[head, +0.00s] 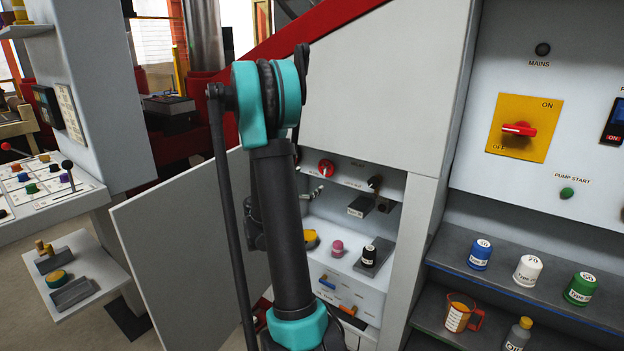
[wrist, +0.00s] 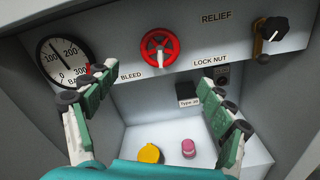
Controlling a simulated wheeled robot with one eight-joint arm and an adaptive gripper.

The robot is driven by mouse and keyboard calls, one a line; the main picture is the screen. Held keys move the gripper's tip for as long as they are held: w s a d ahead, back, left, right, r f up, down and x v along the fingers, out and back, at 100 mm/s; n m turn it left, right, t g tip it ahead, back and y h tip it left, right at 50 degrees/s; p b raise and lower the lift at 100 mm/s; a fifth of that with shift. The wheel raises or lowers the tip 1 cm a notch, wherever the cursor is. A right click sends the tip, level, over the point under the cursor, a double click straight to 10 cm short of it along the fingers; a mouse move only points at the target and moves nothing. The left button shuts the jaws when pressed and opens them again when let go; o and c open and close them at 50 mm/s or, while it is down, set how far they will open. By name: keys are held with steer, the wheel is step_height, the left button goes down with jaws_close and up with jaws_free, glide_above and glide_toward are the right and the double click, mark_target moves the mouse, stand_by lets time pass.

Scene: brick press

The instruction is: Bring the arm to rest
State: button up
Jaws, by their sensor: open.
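My gripper (wrist: 154,84) is open and empty in the wrist view, its two green-padded fingers spread wide. It points into an open cabinet bay. Between and beyond the fingers are the red bleed wheel (wrist: 160,48), the block with a "Type" label (wrist: 188,94), a yellow cap (wrist: 151,153) and a pink knob (wrist: 188,148). The left finger overlaps the edge of the pressure gauge (wrist: 62,62).
In the head view the grey cabinet door (head: 178,250) stands open left of my arm. A dark shelf (head: 540,300) with several bottles and a measuring jug (head: 460,312) is at right, below the panel with the mains switch (head: 519,129). A control desk (head: 60,205) is at far left.

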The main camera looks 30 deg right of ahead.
steer(key=shift+a, duration=0.15)
stand_by(0.4)
steer(key=s+a+f+m+g+y, duration=0.1)
steer(key=s+a+f+m+y, duration=0.4)
steer(key=s+a, duration=0.3)
steer(key=s+a+f+m+y, duration=0.5)
steer(key=s+a, duration=0.3)
steer(key=a, duration=0.5)
steer(key=s+a+f+m+g+y, duration=0.1)
steer(key=s+a+f+m+y, duration=0.4)
steer(key=a, duration=0.5)
steer(key=s+m+y, duration=0.1)
steer(key=s+m, duration=0.1)
steer(key=shift+s+a+m+g+y, duration=0.3)
steer(key=shift+s+a, duration=0.1)
